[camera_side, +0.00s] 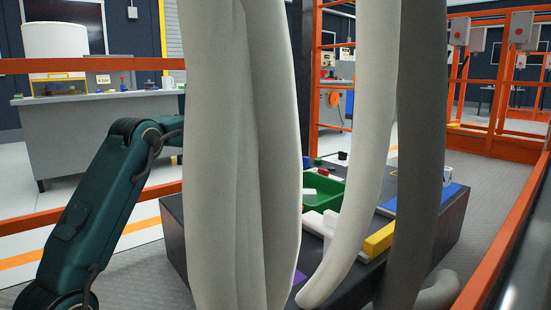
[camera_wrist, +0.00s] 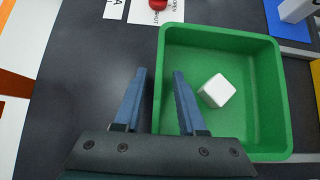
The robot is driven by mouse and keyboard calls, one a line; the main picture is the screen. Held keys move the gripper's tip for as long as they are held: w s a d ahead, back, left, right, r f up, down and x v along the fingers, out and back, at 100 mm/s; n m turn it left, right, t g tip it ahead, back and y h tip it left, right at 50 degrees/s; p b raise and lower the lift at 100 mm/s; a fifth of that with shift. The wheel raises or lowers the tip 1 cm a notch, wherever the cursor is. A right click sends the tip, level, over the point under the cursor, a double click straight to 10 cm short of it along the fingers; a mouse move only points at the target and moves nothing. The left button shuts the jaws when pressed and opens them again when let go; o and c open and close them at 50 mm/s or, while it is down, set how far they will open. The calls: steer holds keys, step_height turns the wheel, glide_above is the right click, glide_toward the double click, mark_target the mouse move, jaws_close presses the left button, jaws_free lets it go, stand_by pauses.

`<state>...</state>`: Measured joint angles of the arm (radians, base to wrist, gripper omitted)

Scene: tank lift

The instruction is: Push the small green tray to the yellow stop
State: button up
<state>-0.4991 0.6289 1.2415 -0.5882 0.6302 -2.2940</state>
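The small green tray (camera_side: 334,187) stands on the dark table, partly hidden by the large pale columns in the side view. In the wrist view the tray's rim (camera_wrist: 222,29) fills the right half, with a white block (camera_wrist: 217,90) lying inside. The yellow stop (camera_side: 380,241) is a yellow bar nearer the side camera; a sliver of yellow shows at the wrist view's right edge (camera_wrist: 316,72). My gripper (camera_wrist: 160,74) is open and empty, its blue fingers appearing on either side of the tray's left wall. I cannot tell their height or any contact. The side view hides my gripper.
Thick pale columns (camera_side: 240,150) block much of the side view. A white piece (camera_side: 320,222) lies between tray and stop. A blue item (camera_side: 440,199) is right of the tray. A red item (camera_wrist: 157,4) lies beyond the tray. Dark table surface (camera_wrist: 75,80) is clear left of the tray.

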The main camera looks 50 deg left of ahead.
steer(key=shift+w, duration=0.1)
jaws_close()
stand_by(1.4)
